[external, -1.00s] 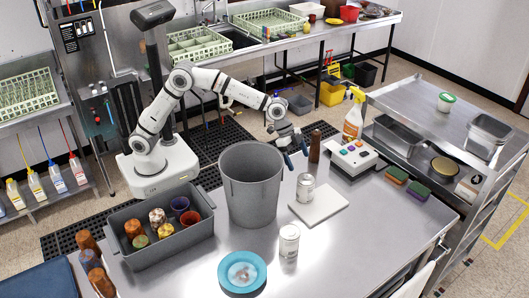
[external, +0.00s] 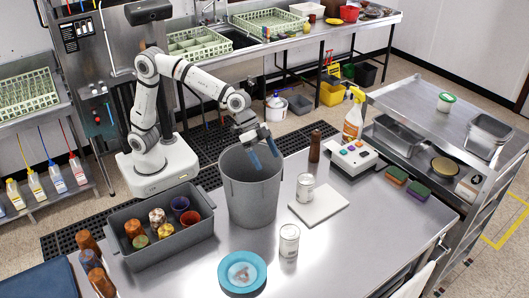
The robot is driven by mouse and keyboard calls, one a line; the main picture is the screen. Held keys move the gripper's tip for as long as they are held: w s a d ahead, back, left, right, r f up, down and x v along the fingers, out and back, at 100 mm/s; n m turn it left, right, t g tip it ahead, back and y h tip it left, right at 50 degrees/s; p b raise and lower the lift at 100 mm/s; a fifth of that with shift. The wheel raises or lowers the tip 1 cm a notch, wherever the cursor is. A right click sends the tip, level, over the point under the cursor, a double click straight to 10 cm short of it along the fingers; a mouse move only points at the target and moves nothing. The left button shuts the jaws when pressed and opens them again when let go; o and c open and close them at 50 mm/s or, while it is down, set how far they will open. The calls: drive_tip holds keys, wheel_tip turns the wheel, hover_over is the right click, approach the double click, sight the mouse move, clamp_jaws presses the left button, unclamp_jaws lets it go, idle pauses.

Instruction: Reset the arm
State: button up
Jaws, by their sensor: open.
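My gripper (external: 264,153) is open and empty, with its blue-tipped fingers pointing down over the right part of the grey bin's mouth. The grey bin (external: 252,196) stands upright on the steel table (external: 335,245). My arm rises from its white base behind the table, bends high, and reaches right and down to the bin. Whether the fingertips are just above the rim or slightly below it, I cannot tell. The inside of the bin is mostly hidden.
A grey tub (external: 160,252) of cups stands left of the bin. A can (external: 305,188) stands on a white board (external: 319,206); another can (external: 289,241) and a blue-rimmed plate (external: 242,272) are in front. A brown bottle (external: 315,146), spray bottle (external: 354,116) and button box (external: 351,157) stand right.

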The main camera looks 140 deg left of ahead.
drive_tip(key=s+d+r+h, duration=0.1)
drive_tip(key=s+d, duration=0.3)
drive_tip(key=d, duration=0.5)
drive_tip(key=s+d+r+h, duration=0.1)
drive_tip(key=s+d, duration=0.2)
drive_tip(key=d, duration=0.5)
drive_tip(key=s+d+f+m+g, duration=0.1)
drive_tip(key=s+d+f, duration=0.2)
drive_tip(key=s, duration=0.4)
drive_tip(key=s+d+f+m+g, duration=0.2)
drive_tip(key=s+d+f, duration=0.1)
drive_tip(key=s, duration=0.5)
drive_tip(key=s+d+f+m+g, duration=0.1)
drive_tip(key=s+d+f, duration=0.2)
drive_tip(key=s+d, duration=0.2)
drive_tip(key=s, duration=0.3)
drive_tip(key=shift+d+f+m+y+b, duration=0.25)
drive_tip(key=shift+f+m+y+b, duration=0.05)
drive_tip(key=shift+f+m, duration=0.1)
